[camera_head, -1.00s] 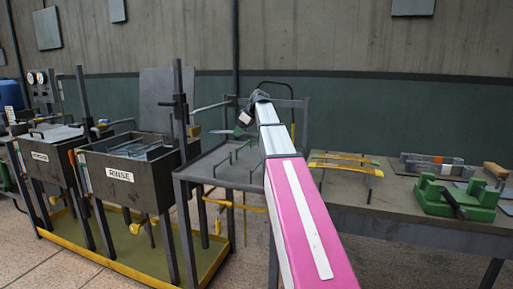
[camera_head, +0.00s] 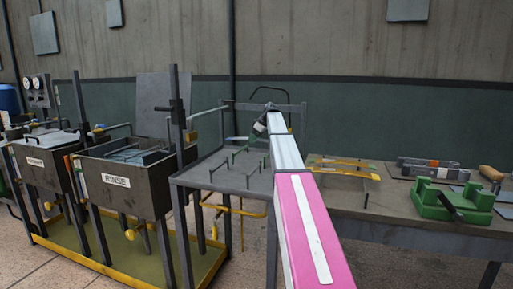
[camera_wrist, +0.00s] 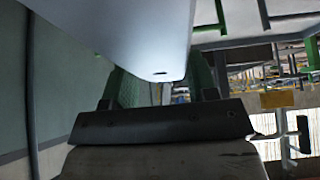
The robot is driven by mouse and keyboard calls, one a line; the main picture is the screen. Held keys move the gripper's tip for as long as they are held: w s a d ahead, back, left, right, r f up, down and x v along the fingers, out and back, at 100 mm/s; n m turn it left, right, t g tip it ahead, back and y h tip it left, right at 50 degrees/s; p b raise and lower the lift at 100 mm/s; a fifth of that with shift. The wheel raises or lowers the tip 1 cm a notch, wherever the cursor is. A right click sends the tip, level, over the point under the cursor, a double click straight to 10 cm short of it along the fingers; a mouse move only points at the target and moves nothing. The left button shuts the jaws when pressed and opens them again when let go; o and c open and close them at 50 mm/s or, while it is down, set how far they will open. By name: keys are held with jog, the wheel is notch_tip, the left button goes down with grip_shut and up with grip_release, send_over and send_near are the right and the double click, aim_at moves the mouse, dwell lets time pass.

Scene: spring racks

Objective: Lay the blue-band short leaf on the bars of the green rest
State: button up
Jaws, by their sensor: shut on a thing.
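My gripper (camera_head: 261,126) is small and partly end-on at the tip of my arm in the head view, above the grey stand. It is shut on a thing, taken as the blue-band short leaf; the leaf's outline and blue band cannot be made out. Upright bars (camera_head: 233,165), some dark and some green, rise from the stand top, and they look like the green rest. The gripper is above and behind them, apart from them. In the wrist view a green upright (camera_wrist: 220,12) shows at the top edge. A pale smooth part fills the upper left there.
The grey stand (camera_head: 215,180) has bare top around the bars. Left are the RINSE tank (camera_head: 120,190) and its dark post. On the right bench are yellow-marked strips (camera_head: 343,168) and a green block fixture (camera_head: 455,203). My arm hides part of the stand.

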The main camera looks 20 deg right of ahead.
aim_at(268, 140)
jog(key=shift+w+d+f, duration=0.3)
jog(key=shift+d+f, duration=0.15)
jog(key=shift+d, duration=0.25)
jog(key=shift+f, duration=1.95)
jog(key=shift+f, duration=0.45)
jog(key=o, duration=1.3)
jog(key=shift+f, duration=0.1)
jog(key=shift+r, duration=0.6)
jog(key=v, duration=1.2)
jog(key=shift+f, duration=0.1)
